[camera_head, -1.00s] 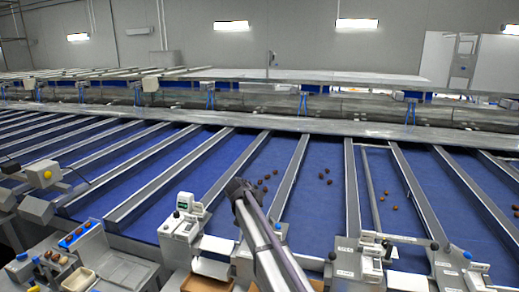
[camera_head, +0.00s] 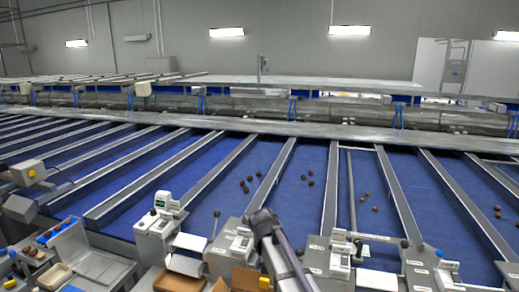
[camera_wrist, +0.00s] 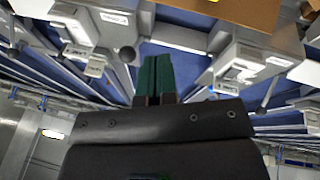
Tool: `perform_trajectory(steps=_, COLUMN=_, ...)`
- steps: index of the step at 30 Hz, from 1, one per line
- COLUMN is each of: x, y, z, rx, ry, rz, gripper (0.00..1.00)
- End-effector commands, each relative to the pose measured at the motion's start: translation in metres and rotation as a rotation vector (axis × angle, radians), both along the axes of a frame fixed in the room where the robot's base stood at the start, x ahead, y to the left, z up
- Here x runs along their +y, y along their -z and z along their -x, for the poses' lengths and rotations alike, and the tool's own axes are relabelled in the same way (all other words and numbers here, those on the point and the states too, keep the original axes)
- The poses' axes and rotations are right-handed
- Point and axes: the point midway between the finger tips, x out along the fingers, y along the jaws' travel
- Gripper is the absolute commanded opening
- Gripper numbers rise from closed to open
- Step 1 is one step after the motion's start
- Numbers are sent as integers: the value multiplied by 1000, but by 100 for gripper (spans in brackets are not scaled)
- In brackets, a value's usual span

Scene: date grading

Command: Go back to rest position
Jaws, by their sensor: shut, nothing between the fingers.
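My gripper (camera_wrist: 155,78) shows in the wrist view with its two green fingers pressed together and nothing between them. In the head view my arm rises from the bottom edge, right of centre, in front of the stations and lanes. The fingertips cannot be made out there. In the wrist view the stations and lanes appear upside down behind the fingers, and the fingers touch nothing that I can see.
Blue sorting lanes (camera_head: 222,200) with metal dividers (camera_head: 331,190) fill the middle. Small groups of dates (camera_head: 307,180) lie on some lanes. Weighing stations (camera_head: 158,222) and cardboard boxes (camera_head: 180,280) line the near edge. A tray (camera_head: 55,275) stands at the lower left.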

Motion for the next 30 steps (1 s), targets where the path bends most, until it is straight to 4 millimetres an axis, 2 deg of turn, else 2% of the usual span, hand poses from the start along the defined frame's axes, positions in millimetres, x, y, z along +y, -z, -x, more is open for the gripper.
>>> perform_trajectory(steps=1, x=-16, y=25, z=37, rx=48, ry=-16, rz=-22, gripper=0)
perform_trajectory(steps=2, x=-24, y=35, z=57, rx=81, ry=-29, rz=-39, gripper=0)
perform_trajectory(steps=5, x=-54, y=78, z=137, rx=192, ry=-69, rz=-120, gripper=0)
perform_trajectory(steps=6, x=-66, y=96, z=169, rx=229, ry=-78, rz=-158, gripper=0)
perform_trajectory(steps=9, x=-89, y=132, z=231, rx=277, ry=-54, rz=-241, gripper=0)
perform_trajectory(steps=11, x=-101, y=149, z=251, rx=276, ry=-20, rz=-266, gripper=0)
perform_trajectory(steps=12, x=-109, y=156, z=254, rx=273, ry=-1, rz=-267, gripper=0)
perform_trajectory(steps=15, x=-118, y=157, z=248, rx=269, ry=22, rz=-269, gripper=0)
perform_trajectory(steps=30, x=-119, y=152, z=247, rx=267, ry=24, rz=-267, gripper=0)
